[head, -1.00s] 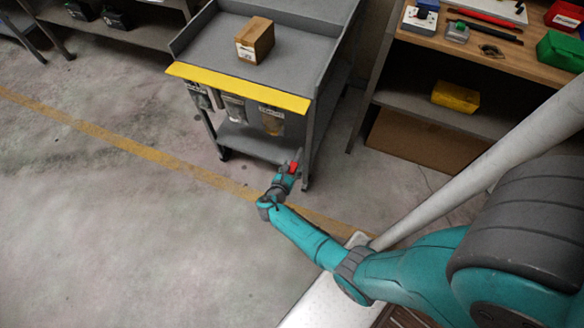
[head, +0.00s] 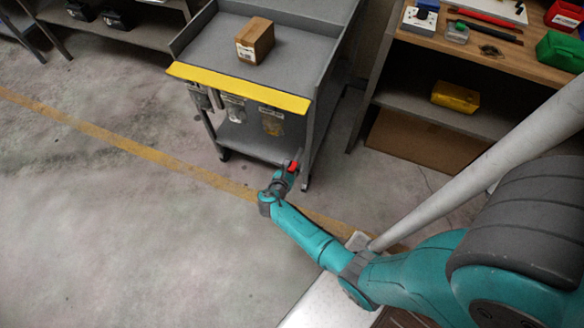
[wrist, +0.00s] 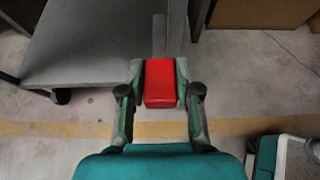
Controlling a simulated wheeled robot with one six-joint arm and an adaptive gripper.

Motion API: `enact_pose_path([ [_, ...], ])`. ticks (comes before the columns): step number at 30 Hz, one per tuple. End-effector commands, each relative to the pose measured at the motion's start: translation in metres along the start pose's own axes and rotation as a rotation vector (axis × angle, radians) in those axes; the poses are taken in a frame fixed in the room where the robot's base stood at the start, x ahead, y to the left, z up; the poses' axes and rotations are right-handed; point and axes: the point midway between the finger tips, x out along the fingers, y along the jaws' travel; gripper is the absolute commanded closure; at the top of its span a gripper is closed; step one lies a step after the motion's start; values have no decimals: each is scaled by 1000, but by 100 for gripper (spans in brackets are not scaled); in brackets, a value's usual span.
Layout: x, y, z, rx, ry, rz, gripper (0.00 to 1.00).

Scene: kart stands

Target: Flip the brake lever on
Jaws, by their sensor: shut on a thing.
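The brake lever has a red grip (wrist: 160,82), seen between my fingers in the wrist view; it also shows as a small red patch in the head view (head: 293,167). My gripper (wrist: 160,88) is shut on the red grip, one finger on each side. In the head view my gripper (head: 290,172) is low by the near right leg of the grey cart (head: 215,45). A grey bar runs up behind the grip in the wrist view. The lever's pivot is hidden.
A small cardboard box (head: 255,40) stands on the cart's top. A yellow strip (head: 238,87) edges the cart, with several bins below. A workbench (head: 490,55) with a yellow box (head: 455,97) stands at right. The floor at left is clear.

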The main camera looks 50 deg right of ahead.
Motion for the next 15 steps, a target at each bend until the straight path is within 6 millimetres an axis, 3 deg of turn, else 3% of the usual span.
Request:
enact_pose_path([
  [15, -4, 0, 45, 9, 392, -1, 100],
])
